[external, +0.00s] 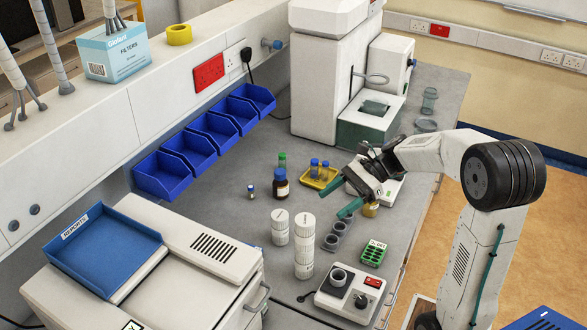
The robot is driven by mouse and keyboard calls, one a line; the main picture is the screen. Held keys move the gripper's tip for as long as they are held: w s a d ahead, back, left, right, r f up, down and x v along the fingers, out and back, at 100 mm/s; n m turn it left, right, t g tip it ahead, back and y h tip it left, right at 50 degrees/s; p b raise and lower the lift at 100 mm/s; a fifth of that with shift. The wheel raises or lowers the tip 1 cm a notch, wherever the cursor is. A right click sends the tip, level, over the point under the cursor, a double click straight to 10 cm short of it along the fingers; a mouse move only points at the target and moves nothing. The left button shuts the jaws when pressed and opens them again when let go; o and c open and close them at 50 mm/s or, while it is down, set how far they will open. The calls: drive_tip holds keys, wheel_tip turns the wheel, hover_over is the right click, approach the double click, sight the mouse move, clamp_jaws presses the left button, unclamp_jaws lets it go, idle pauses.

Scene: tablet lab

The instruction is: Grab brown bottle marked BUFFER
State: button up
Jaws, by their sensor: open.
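My gripper (341,199) is open and empty, with green-tipped fingers pointing left. In the picture it is to the right of the brown bottle and apart from it, near the yellow tray.
White stacked cylinders (304,250) stand in front. Blue bins (163,176) line the wall. A stirrer (345,302) and green rack (373,253) are at the front.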

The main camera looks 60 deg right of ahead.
sight(281, 172)
drive_tip(key=shift+c, duration=0.8)
drive_tip(key=shift+f, duration=0.1)
drive_tip(key=w+d+f+n+h, duration=0.2)
drive_tip(key=d+f+h, duration=0.2)
drive_tip(key=f, duration=0.1)
drive_tip(key=w+d+f+n+g+h, duration=0.1)
drive_tip(key=w+d+f+n+h, duration=0.2)
drive_tip(key=f+h, duration=0.1)
drive_tip(key=w+d+f+n+g+h, duration=0.1)
drive_tip(key=w+d+f+n+h, duration=0.2)
drive_tip(key=f, duration=0.4)
drive_tip(key=shift+w+d+f+h, duration=0.1)
drive_tip(key=shift+w+d+h, duration=0.15)
drive_tip(key=shift+d+h, duration=0.4)
drive_tip(key=w+d+n+h, duration=0.1)
drive_tip(key=w+d+n+t+h, duration=0.1)
drive_tip(key=w, duration=0.1)
drive_tip(key=w+d+n+h, duration=0.1)
drive_tip(key=w+n, duration=0.1)
drive_tip(key=shift+d+r, duration=0.2)
drive_tip(key=shift+d, duration=0.1)
drive_tip(key=w+r+n+t+h, duration=0.3)
drive_tip(key=w+r+n+t, duration=0.25)
drive_tip(key=w, duration=0.25)
drive_tip(key=shift+n+g, duration=0.35)
drive_tip(key=shift+g, duration=0.1)
drive_tip(key=x, duration=0.7)
drive_tip(key=shift+w+f, duration=0.2)
drive_tip(key=shift+f, duration=0.3)
clamp_jaws()
